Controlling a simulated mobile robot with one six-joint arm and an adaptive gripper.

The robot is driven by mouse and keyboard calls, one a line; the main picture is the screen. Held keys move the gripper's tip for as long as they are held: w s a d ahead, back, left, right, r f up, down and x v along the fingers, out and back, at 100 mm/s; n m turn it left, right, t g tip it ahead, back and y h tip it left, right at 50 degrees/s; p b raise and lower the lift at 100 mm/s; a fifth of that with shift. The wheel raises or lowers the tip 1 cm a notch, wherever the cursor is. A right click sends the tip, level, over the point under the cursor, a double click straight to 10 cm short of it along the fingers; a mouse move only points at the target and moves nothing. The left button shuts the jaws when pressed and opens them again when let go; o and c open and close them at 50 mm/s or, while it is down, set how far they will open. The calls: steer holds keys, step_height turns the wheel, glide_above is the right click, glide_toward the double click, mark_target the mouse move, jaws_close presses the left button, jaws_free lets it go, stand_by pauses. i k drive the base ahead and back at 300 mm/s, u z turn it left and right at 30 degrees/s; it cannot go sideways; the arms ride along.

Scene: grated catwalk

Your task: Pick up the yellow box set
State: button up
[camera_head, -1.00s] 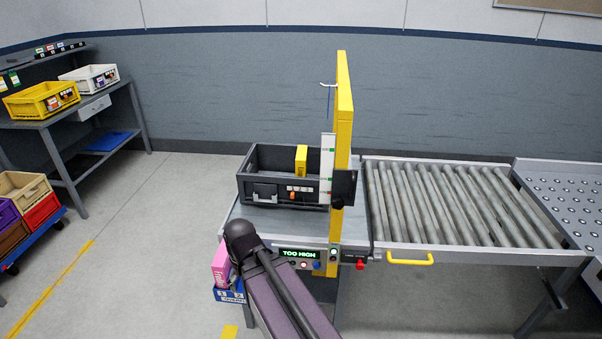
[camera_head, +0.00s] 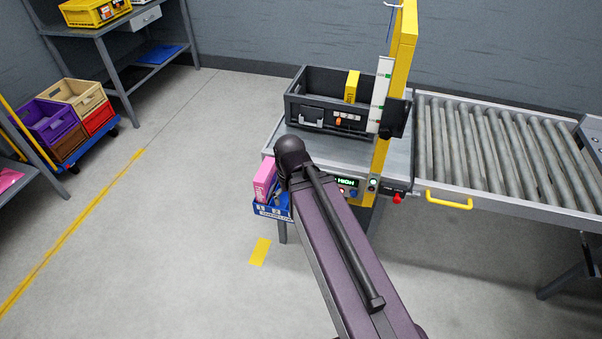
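A yellow box (camera_head: 351,87) stands upright in the dark grey crate (camera_head: 305,113), its top rising above the crate's rim. The crate sits on a grey table beside a yellow post (camera_head: 399,50). What else lies in the crate is hidden by its front wall. My purple arm reaches up from the bottom of the view toward the table's front left corner. Its dark far end is near that corner, in front of the crate. The fingers of my gripper cannot be made out.
A roller conveyor (camera_head: 515,150) with a yellow handle (camera_head: 449,200) adjoins the post on the right. A pink box (camera_head: 264,182) sits in a blue holder (camera_head: 272,211) at the table's left side. Stacked crates (camera_head: 75,97) and a shelf stand left. Floor between is clear.

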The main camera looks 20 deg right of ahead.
mark_target(352, 85)
steer(key=z, duration=0.1)
steer(key=k, duration=1.35)
steer(key=u, duration=0.35)
steer(key=i, duration=1.95)
steer(key=z, duration=0.7)
steer(key=i, duration=0.45)
steer(key=z, duration=0.3)
